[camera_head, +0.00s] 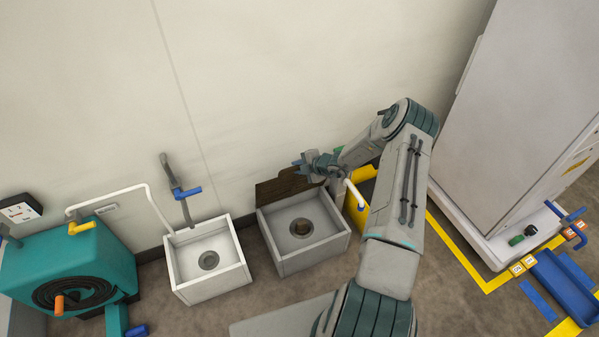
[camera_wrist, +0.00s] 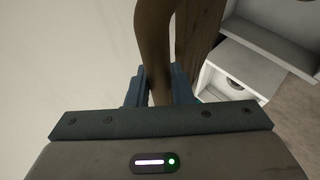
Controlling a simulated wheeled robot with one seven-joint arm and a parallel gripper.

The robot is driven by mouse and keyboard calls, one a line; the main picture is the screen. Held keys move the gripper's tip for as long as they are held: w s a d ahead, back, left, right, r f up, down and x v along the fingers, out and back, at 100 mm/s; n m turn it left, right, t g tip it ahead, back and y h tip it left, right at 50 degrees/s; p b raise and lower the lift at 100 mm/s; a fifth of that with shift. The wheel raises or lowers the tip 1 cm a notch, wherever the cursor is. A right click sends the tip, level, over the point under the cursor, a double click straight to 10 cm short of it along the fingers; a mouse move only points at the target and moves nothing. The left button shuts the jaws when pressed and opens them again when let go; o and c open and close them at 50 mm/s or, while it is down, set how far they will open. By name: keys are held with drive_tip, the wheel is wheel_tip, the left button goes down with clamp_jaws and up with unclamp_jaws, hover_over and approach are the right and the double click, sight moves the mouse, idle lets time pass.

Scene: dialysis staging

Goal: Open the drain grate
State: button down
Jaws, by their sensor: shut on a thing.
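The drain grate (camera_head: 283,188) is a dark brown panel standing raised at the back edge of the right-hand white drain box (camera_head: 318,250). The box's inside and its round drain hole (camera_head: 301,228) are uncovered. My gripper (camera_head: 308,165) is at the grate's upper right edge, near the wall. In the wrist view the blue-grey fingers of my gripper (camera_wrist: 159,88) are shut on a brown part of the grate (camera_wrist: 157,40). A wider brown stretch of it rises at the right. My gripper and forearm hide some of the grate's right side in the head view.
A smaller white basin (camera_head: 209,262) with a grey tap (camera_head: 181,190) stands at the left, beside a teal hose-reel unit (camera_head: 75,268). A yellow object (camera_head: 358,200) stands right of the drain box. A tall grey cabinet (camera_head: 530,120) is at the right. The wall is close behind.

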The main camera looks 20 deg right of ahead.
drive_tip(key=shift+w+d+r, duration=0.1)
drive_tip(key=shift+w+r, duration=0.1)
drive_tip(key=shift+w, duration=0.3)
drive_tip(key=shift+w+r, duration=0.15)
drive_tip(key=shift+w, duration=0.3)
drive_tip(key=c, duration=1.3)
unclamp_jaws()
drive_tip(key=shift+s, duration=0.15)
drive_tip(key=p+v, duration=0.1)
drive_tip(key=v, duration=1.2)
drive_tip(key=shift+s+r+p, duration=0.15)
drive_tip(key=shift+r+p, duration=0.05)
drive_tip(key=shift+p, duration=0.2)
